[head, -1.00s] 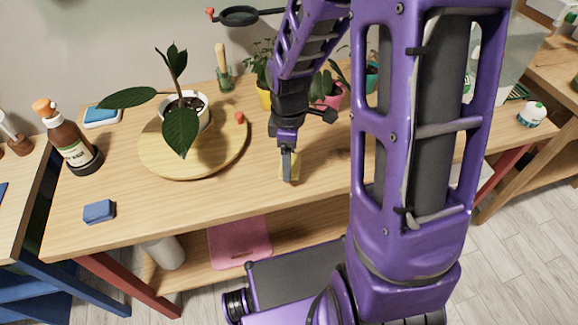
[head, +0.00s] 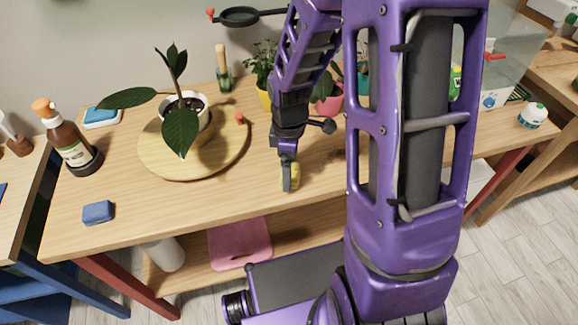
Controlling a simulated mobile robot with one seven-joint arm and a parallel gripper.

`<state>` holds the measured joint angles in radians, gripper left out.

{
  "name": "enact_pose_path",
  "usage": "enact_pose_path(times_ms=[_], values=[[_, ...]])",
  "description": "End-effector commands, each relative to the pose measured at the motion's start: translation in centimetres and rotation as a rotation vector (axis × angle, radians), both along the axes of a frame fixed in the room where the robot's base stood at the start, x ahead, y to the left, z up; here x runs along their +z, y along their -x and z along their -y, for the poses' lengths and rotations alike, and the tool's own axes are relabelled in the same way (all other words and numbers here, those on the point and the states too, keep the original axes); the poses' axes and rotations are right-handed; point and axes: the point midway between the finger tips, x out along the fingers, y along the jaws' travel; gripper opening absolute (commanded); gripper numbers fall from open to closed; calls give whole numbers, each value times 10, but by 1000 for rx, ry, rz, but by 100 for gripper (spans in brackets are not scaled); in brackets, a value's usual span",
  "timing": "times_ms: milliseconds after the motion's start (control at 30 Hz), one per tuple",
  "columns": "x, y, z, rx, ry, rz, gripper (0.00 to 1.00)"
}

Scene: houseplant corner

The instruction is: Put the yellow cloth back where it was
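The yellow cloth (head: 295,180) shows as a small folded yellow piece at my gripper (head: 289,180), over the front middle of the wooden table (head: 230,205). My gripper points down, and its near finger covers part of the cloth. The cloth sits between the fingers and appears gripped. I cannot tell whether its underside touches the table top.
A round wooden board (head: 165,165) with a white-potted plant (head: 180,125) stands left of my gripper. Small potted plants stand behind. A pink item (head: 240,243) lies on the lower shelf.

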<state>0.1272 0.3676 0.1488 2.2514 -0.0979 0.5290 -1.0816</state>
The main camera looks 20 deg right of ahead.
Motion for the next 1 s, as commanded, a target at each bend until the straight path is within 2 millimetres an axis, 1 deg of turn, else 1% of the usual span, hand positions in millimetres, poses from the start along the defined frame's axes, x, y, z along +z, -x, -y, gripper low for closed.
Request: enact_pose_path(times_ms=[167, 300, 500, 600, 700, 1000], values=[[32, -2, 0, -2, 1, 7, 100], [64, -1, 1, 0, 1, 7, 100], [100, -1, 0, -1, 0, 6, 100], [111, -1, 1, 0, 1, 4, 100], [118, -1, 0, 0, 0, 3, 100], [120, 0, 0, 0, 0, 0, 100]])
